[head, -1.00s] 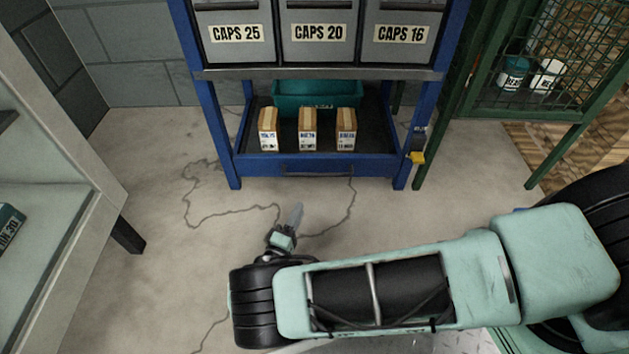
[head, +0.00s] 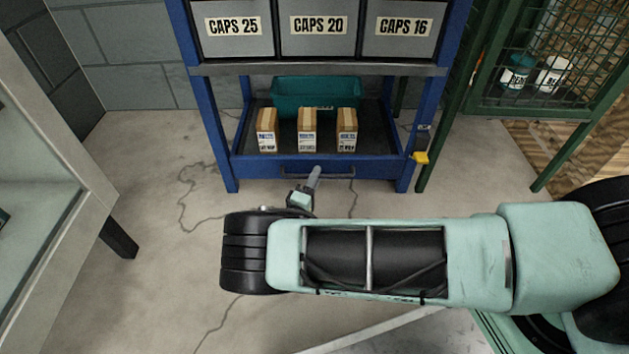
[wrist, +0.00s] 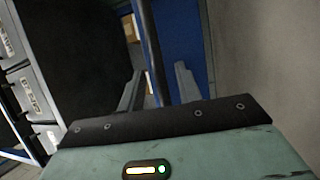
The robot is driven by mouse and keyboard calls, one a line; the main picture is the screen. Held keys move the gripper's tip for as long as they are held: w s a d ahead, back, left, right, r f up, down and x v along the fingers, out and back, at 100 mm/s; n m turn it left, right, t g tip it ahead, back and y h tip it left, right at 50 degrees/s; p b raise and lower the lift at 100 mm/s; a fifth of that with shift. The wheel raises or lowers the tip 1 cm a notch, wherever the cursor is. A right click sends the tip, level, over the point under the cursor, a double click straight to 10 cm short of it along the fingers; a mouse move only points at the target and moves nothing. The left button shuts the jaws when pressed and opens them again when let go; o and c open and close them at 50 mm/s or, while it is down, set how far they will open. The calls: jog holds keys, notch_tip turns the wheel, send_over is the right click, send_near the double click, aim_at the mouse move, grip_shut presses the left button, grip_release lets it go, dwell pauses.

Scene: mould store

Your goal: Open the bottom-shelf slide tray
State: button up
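The bottom-shelf slide tray (head: 250,168) is blue-fronted and sits in the foot of the blue rack, looking flush with the posts. Its dark bar handle (head: 342,177) runs across the middle of the front. Three small cartons (head: 308,130) and a teal bin (head: 317,95) stand on the tray. My gripper (head: 315,174) is at the middle of the tray front, overlapping the handle in the head view. In the wrist view my gripper (wrist: 159,80) shows its two fingers apart, pointing at the blue front. I cannot tell whether the fingers touch the handle.
Grey drawers (head: 318,35) labelled CAPS fill the shelf above. A yellow-tipped fitting (head: 420,158) is on the right post. A green mesh cage (head: 560,90) stands at right, a pale cabinet (head: 60,170) at left. The floor before the rack is clear.

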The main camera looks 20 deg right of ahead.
grip_shut()
jog(key=shift+s, duration=0.1)
